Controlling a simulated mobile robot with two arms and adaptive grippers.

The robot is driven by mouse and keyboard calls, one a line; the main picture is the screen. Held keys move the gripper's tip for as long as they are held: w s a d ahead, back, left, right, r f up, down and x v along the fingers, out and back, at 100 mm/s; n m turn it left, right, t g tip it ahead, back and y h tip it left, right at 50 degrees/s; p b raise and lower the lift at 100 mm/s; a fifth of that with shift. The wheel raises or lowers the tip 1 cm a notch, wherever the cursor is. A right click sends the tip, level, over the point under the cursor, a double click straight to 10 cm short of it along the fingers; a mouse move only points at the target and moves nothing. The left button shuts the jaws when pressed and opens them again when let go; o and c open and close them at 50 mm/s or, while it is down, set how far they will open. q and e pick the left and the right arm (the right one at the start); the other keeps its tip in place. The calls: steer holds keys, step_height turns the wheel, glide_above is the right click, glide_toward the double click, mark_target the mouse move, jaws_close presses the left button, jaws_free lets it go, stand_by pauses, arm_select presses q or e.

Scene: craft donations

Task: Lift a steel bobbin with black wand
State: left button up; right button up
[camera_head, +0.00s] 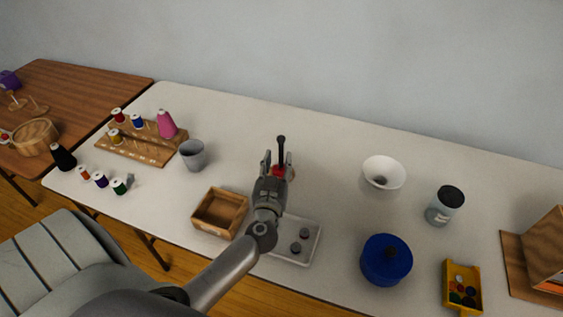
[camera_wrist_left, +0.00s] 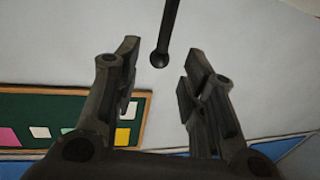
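My left gripper (camera_head: 275,160) is over the middle of the white table, with its two fingers apart. A black wand (camera_head: 281,149) stands upright by the fingers, with a red piece (camera_head: 278,171) at its lower part. In the left wrist view the wand (camera_wrist_left: 167,25) enters from the top, its round end in the gap between the open fingers (camera_wrist_left: 160,75); I see no finger touching it. Steel bobbins (camera_head: 304,234) sit in a pale tray (camera_head: 317,246), right of my forearm. The arm hides part of the tray. My right gripper is not in view.
A wooden box (camera_head: 243,215) stands left of my arm, with a grey cup (camera_head: 193,154) behind it. A white bowl (camera_head: 384,165), blue pot (camera_head: 403,258), jar (camera_head: 433,216) and yellow tray (camera_head: 449,279) stand to the right. A spool rack (camera_head: 141,153) is at left.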

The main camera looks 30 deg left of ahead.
mark_target(280, 144)
arm_select(q)
steer(key=x, duration=0.8)
steer(key=shift+a+r+b, duration=0.15)
steer(key=shift+a+b, duration=0.05)
steer(key=shift+b, duration=0.2)
steer(key=shift+r, duration=0.1)
jaws_close()
